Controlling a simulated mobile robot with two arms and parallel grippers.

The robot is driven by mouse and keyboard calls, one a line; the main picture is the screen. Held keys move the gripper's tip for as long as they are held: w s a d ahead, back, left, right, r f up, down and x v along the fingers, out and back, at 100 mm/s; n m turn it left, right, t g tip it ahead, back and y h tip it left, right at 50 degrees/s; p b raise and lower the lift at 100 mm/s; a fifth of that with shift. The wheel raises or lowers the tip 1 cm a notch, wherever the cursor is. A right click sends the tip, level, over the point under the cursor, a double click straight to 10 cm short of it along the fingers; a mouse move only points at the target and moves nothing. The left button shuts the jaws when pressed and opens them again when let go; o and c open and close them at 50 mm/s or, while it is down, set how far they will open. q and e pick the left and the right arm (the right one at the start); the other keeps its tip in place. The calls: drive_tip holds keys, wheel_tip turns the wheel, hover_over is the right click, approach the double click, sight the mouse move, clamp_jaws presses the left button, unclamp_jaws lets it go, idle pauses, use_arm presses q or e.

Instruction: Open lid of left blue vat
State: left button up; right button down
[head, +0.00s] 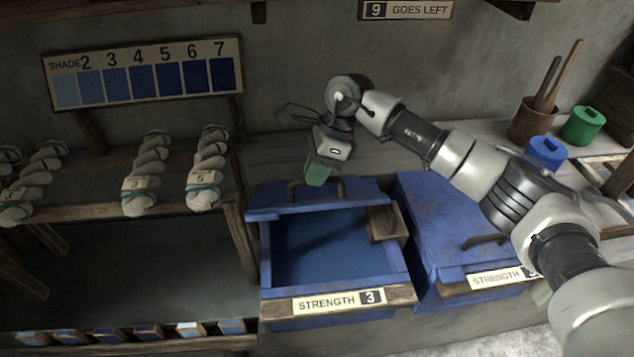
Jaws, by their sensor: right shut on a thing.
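The left blue vat (264,262) stands in the lower middle, with a plate reading STRENGTH 3 on its front. Its blue lid (268,203) is at the rear of the vat, clear of most of the opening. Dark blue dye (330,243) shows inside. My right gripper (317,176), with green fingertips, is shut at the lid's dark arched handle (294,191). The fingertips hide part of the handle. My left gripper is not in view.
A second blue vat (425,225) to the right has its lid down, under my right arm. A wooden block (386,223) sits at the opening's right edge. Yarn skeins (205,170) lie on a shelf at left. A brown pot (530,122) and lidded blue (546,151) and green (583,126) containers stand at right.

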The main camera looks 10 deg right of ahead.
drive_tip(key=shift+w, duration=0.1)
drive_tip(key=c, duration=1.3)
unclamp_jaws()
drive_tip(key=shift+w+f, duration=0.1)
drive_tip(key=shift+f, duration=0.05)
drive_tip(key=shift+o, duration=0.9)
drive_tip(key=shift+w+f, duration=0.15)
drive_tip(key=shift+w, duration=0.05)
drive_tip(key=shift+s, duration=0.15)
drive_tip(key=shift+d+r, duration=0.1)
drive_tip(key=shift+r, duration=0.25)
drive_tip(key=b+v, duration=0.1)
drive_tip(key=v, duration=0.9)
drive_tip(key=shift+b, duration=0.3)
drive_tip(key=shift+r, duration=0.1)
